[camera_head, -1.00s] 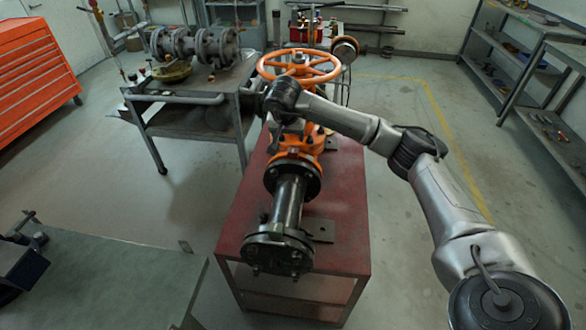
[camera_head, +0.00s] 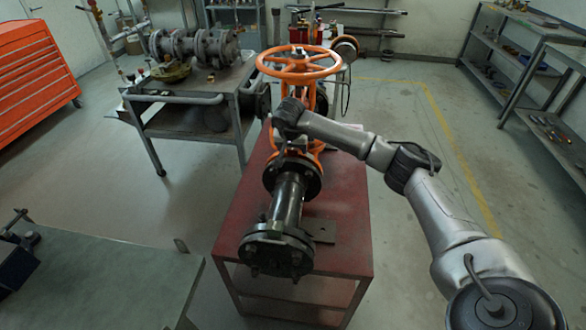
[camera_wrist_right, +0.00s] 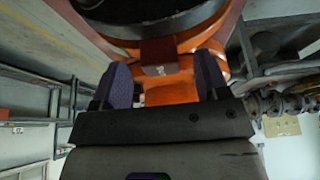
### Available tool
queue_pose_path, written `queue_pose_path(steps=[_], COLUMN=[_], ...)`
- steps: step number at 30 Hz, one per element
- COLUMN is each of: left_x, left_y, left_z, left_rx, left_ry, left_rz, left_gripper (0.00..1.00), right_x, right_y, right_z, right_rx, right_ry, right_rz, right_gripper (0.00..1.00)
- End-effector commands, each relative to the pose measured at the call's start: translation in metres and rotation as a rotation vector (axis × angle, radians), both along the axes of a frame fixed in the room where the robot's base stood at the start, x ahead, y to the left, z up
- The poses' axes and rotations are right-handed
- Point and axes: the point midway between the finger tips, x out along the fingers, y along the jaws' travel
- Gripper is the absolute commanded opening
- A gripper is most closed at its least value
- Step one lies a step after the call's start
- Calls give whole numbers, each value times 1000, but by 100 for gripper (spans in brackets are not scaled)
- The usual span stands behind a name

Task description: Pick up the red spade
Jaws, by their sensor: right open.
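I cannot make out the red spade for certain. In the right wrist view, a small dark red block (camera_wrist_right: 158,54) with pale marks shows just beyond the fingertips, against the orange valve body (camera_wrist_right: 172,88). My right gripper (camera_wrist_right: 163,82) is open, with its two purple-grey fingers apart and the orange body seen between them. I see no contact with the block. In the head view, my right arm reaches to the gate valve with its orange handwheel (camera_head: 299,62). There the wrist is beside the valve body, below the wheel, and hides the fingers. My left gripper is not in view.
The valve stands on a red table (camera_head: 335,245), its flanged black pipe (camera_head: 286,205) pointing toward me. A grey cart (camera_head: 195,133) with another flanged valve is at left. A green bench (camera_head: 110,285) fills the lower left. The floor at right is clear.

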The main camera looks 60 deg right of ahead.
Motion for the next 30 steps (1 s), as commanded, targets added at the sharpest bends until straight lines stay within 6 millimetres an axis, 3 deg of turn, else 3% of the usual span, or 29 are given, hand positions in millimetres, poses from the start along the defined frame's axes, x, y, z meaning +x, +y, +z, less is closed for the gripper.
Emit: queue_pose_path(steps=[3, 9, 30], left_x=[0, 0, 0], left_y=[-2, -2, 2], left_z=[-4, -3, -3], left_rx=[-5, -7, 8], left_ry=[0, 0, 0], left_rz=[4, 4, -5], left_gripper=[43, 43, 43], right_x=[1, 1, 1], right_y=[-3, -3, -3], right_z=[-9, -9, -8], right_rx=[0, -1, -1], right_ry=[0, 0, -1], right_rz=[0, 0, -1], right_gripper=[68, 68, 1])
